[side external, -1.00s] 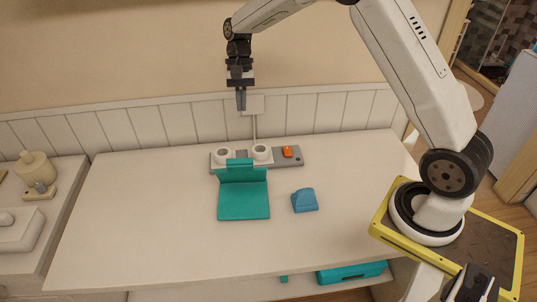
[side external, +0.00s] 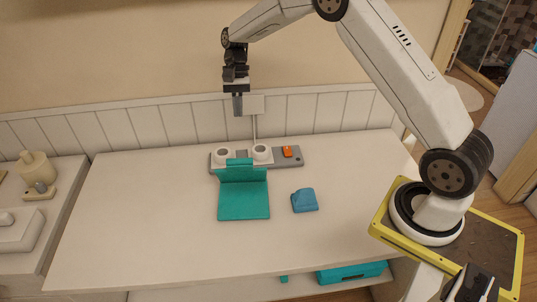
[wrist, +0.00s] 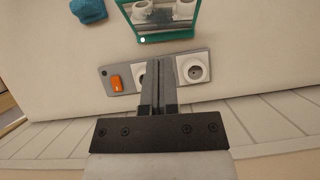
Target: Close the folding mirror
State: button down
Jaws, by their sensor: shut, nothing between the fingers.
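The teal folding mirror (side external: 243,200) stands open on the white table. Its base lies flat toward the front and its panel rises upright at the back edge. In the wrist view the mirror (wrist: 163,14) shows its reflective face at the top, with the white sockets reflected in it. My gripper (side external: 238,112) is shut and empty, pointing down in the air behind and above the mirror. In the wrist view the gripper's fingers (wrist: 159,62) appear together over the socket strip, apart from the mirror.
A grey socket strip (side external: 286,161) with white sockets and an orange switch (side external: 288,151) lies behind the mirror. The white panelled wall (side external: 330,115) is close behind. The table's front and left are clear.

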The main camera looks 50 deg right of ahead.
send_near(242, 171)
notch_tip(242, 171, down, 3)
jog(key=shift+s+a+f, duration=0.2)
jog(key=shift+s+a, duration=0.1)
jog(key=shift+a, duration=0.35)
jog(key=shift+s+a, duration=0.1)
jog(key=shift+a, duration=0.05)
dwell(0.4)
